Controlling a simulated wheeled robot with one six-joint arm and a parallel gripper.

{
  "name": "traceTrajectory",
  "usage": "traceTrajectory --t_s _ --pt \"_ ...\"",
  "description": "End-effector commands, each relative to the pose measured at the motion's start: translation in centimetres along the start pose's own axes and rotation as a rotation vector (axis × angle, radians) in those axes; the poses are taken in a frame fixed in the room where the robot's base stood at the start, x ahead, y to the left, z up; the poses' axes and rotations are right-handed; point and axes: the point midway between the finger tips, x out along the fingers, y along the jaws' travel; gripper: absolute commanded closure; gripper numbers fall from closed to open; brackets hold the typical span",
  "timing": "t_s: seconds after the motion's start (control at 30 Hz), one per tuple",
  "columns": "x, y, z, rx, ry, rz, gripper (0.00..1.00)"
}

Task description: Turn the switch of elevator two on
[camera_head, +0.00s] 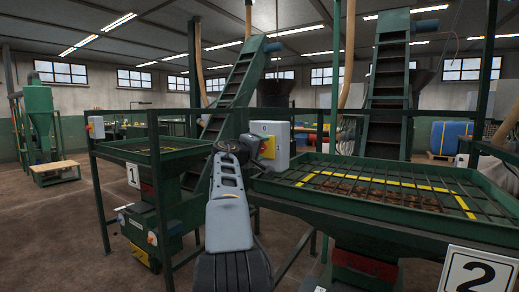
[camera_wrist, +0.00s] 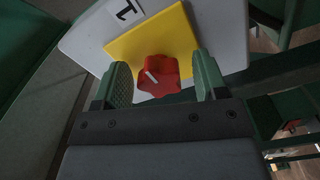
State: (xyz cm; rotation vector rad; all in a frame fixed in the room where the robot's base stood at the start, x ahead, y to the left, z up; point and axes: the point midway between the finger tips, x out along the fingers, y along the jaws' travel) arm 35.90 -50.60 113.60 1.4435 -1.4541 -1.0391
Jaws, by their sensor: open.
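The switch is a red knob (camera_wrist: 159,75) on a yellow plate (camera_wrist: 155,40) of a light grey box (camera_wrist: 85,40). A white line on the knob points to the upper left in the wrist view, and a mark like a 1 stands on the box near the top. In the head view the grey box (camera_head: 281,143), marked 0, is mounted by the tray behind the sign with a 2 (camera_head: 479,272). My gripper (camera_wrist: 160,80) is open, one finger on each side of the knob; I cannot tell whether they touch it. In the head view my gripper (camera_head: 262,146) partly hides the switch.
The green tray (camera_head: 262,187) with a grate stands right of my arm. Another tray with a sign 1 (camera_head: 133,175) and its own switch box (camera_head: 96,127) stands to the left. Inclined conveyors (camera_head: 388,85) rise behind. Open floor (camera_head: 60,225) lies at the left.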

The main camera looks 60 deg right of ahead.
Motion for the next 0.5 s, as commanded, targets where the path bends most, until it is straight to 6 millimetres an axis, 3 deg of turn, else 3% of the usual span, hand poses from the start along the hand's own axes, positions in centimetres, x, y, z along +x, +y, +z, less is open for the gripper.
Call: traceTrajectory --t_s 0.23,0.5 --pt "-1.4 -0.1 0.0 0.001 0.002 0.0 0.34" --pt "-6.8 -0.1 0.0 0.002 0.005 -0.001 0.34"
